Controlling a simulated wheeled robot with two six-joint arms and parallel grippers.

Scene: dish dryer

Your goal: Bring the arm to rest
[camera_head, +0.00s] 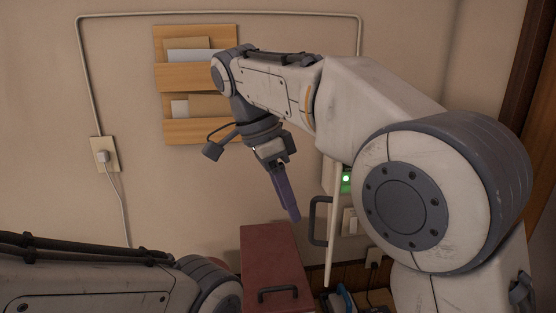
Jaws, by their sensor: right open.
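My right arm reaches in from the right and bends down at its wrist. Its gripper (288,198) points downward in front of the wall, above a red box-like thing. I see it mostly from the side, its jaws are open, and nothing shows held in it. My left arm shows only as a forearm along the lower left edge. The left gripper is out of view.
The red cabinet or box (268,252) with a dark handle stands below the right gripper. A wooden letter rack (182,131) hangs on the wall. A plug socket (104,154) is at left. A green light (346,179) shows behind my right arm.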

